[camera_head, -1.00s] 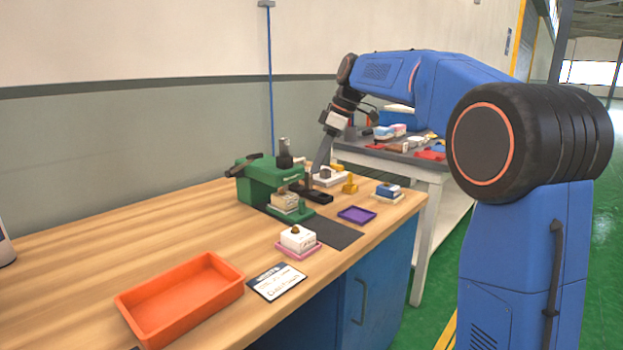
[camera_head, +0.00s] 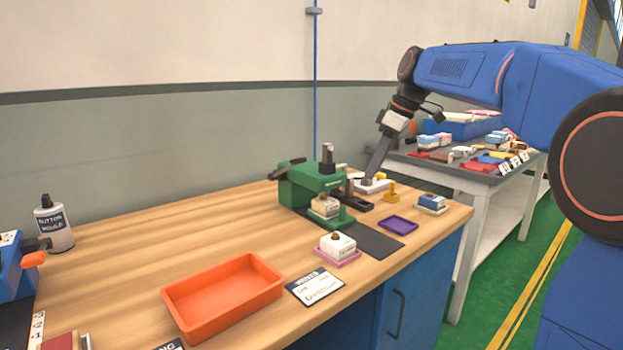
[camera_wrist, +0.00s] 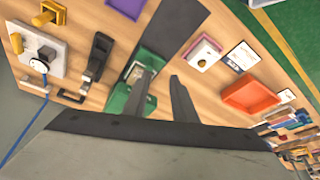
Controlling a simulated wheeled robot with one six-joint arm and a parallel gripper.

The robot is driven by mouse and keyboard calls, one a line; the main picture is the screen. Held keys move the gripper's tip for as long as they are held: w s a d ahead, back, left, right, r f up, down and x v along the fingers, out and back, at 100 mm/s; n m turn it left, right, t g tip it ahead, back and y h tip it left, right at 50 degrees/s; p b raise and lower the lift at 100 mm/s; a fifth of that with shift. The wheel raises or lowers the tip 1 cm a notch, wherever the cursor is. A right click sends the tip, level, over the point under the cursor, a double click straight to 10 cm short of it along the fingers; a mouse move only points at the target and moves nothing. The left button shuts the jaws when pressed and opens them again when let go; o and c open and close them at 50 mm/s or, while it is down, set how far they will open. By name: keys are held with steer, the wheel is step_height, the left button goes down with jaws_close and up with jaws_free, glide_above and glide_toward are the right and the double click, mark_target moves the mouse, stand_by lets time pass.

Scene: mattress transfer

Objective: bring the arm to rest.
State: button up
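My gripper (camera_head: 370,180) hangs from my blue arm (camera_head: 470,75) and points down at the far end of the wooden bench, behind the green press as seen in the head view. In the wrist view my gripper (camera_wrist: 160,97) shows two grey fingers apart, with nothing seen between them. The green press (camera_head: 312,188) stands on the bench and also shows in the wrist view (camera_wrist: 118,97). Whether the fingertips touch anything on the bench cannot be told.
The bench holds an orange tray (camera_head: 222,295), a purple tray (camera_head: 398,225), a white block (camera_head: 338,245) on a pink base, a card (camera_head: 315,287) and a bottle (camera_head: 53,225). A second table (camera_head: 465,170) carries many small items behind my arm. The bench's middle left is clear.

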steer(key=s+d+f+m+t+h, duration=0.1)
steer(key=s+d+f+m, duration=0.2)
steer(key=s, duration=0.7)
steer(key=s+d+f+m+h, duration=0.1)
steer(key=s+f+m, duration=0.4)
steer(key=s, duration=0.5)
steer(key=s+d+f+m+t+h, duration=0.1)
steer(key=s+d+f+m, duration=0.1)
steer(key=s+f, duration=0.6)
steer(key=s+d+f+m, duration=0.2)
steer(key=s+f, duration=0.7)
steer(key=shift+s+t+h, duration=0.35)
steer(key=shift+t+h, duration=0.05)
